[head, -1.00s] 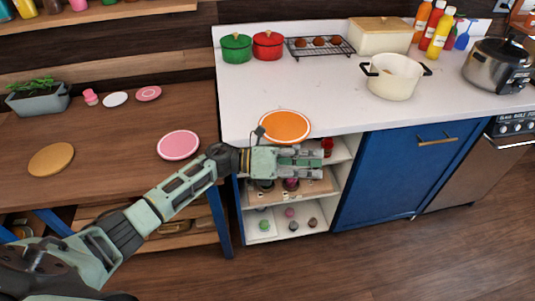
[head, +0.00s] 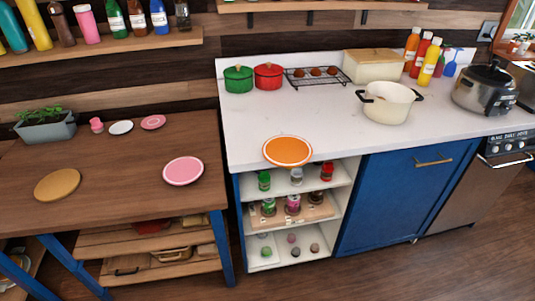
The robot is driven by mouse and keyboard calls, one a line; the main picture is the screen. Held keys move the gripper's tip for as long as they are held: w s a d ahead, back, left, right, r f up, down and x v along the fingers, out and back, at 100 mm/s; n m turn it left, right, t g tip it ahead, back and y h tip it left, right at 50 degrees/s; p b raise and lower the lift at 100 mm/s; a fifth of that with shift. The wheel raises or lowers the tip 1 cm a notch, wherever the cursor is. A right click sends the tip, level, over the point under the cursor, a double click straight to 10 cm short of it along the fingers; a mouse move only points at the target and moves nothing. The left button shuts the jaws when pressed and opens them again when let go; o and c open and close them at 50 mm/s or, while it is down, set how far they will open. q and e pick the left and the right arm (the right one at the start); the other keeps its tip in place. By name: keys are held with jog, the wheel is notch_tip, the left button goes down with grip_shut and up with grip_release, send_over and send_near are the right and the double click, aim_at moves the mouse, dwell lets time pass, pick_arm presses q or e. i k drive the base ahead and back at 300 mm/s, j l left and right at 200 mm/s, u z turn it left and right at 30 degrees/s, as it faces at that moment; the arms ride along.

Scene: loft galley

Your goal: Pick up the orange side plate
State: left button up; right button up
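The orange side plate (head: 287,150) lies flat on the white countertop (head: 262,113), close to its front edge above the open shelves. It has a thin pale ring near its rim. Nothing covers it. Neither of my grippers shows in the head view now.
A pink plate (head: 183,171) and a tan round plate (head: 58,185) lie on the wooden table (head: 120,185). Green (head: 238,79) and red (head: 268,76) pots, a wire rack (head: 317,75) and a cream pot (head: 389,105) stand farther back. The counter around the orange plate is clear.

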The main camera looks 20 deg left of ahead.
aim_at(283, 152)
jog(key=i+l+u, duration=0.1)
jog(key=u, duration=0.3)
jog(key=i+l+u, duration=0.15)
jog(key=u, duration=0.3)
jog(key=i+l+u, duration=0.1)
jog(key=l+u, duration=0.15)
jog(key=u, duration=0.15)
jog(key=l+u, duration=0.2)
jog(key=u, duration=0.25)
jog(key=i, duration=0.05)
